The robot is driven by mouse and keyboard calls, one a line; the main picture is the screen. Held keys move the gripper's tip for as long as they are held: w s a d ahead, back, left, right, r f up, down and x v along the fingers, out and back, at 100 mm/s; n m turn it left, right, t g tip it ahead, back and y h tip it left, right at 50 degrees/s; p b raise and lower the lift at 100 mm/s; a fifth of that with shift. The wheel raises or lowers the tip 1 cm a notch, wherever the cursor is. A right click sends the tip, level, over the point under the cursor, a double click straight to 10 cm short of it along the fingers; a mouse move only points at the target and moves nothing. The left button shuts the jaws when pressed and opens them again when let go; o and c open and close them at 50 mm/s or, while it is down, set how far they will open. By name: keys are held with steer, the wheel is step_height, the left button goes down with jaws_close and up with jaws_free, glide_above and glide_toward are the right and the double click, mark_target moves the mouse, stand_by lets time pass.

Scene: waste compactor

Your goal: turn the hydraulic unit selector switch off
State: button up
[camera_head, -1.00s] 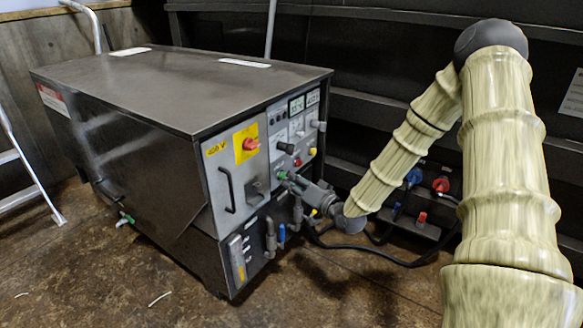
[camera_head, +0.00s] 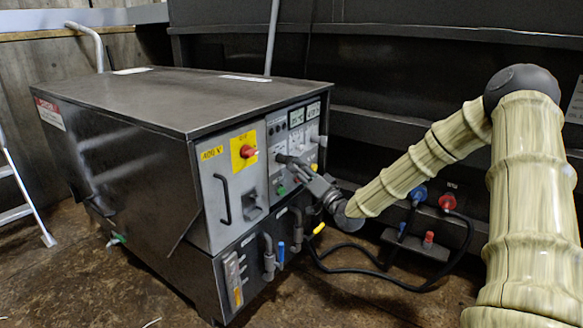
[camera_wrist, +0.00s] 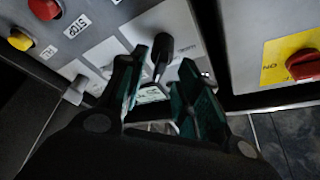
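The hydraulic unit (camera_head: 130,150) is a dark metal cabinet with a grey control panel on its front. A black selector switch (camera_wrist: 161,46) with a long handle shows near the middle of the wrist view; its label is partly hidden and hard to read. My gripper (camera_wrist: 163,57) is open, with one dark green finger on each side of the switch handle. I see gaps between the handle and the fingers. In the head view my gripper (camera_head: 283,160) is at the panel and covers the switch.
A red rotary switch on a yellow plate (camera_head: 244,151) sits left of my gripper; it also shows in the wrist view (camera_wrist: 303,64). Red (camera_wrist: 45,8) and yellow (camera_wrist: 20,40) buttons are nearby. Pipes (camera_head: 268,252) and black hoses (camera_head: 375,275) lie below. Open floor is in front.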

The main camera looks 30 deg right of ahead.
mark_target(293, 164)
steer(key=shift+b+x, duration=0.6)
steer(key=shift+x, duration=1.6)
steer(key=c, duration=0.7)
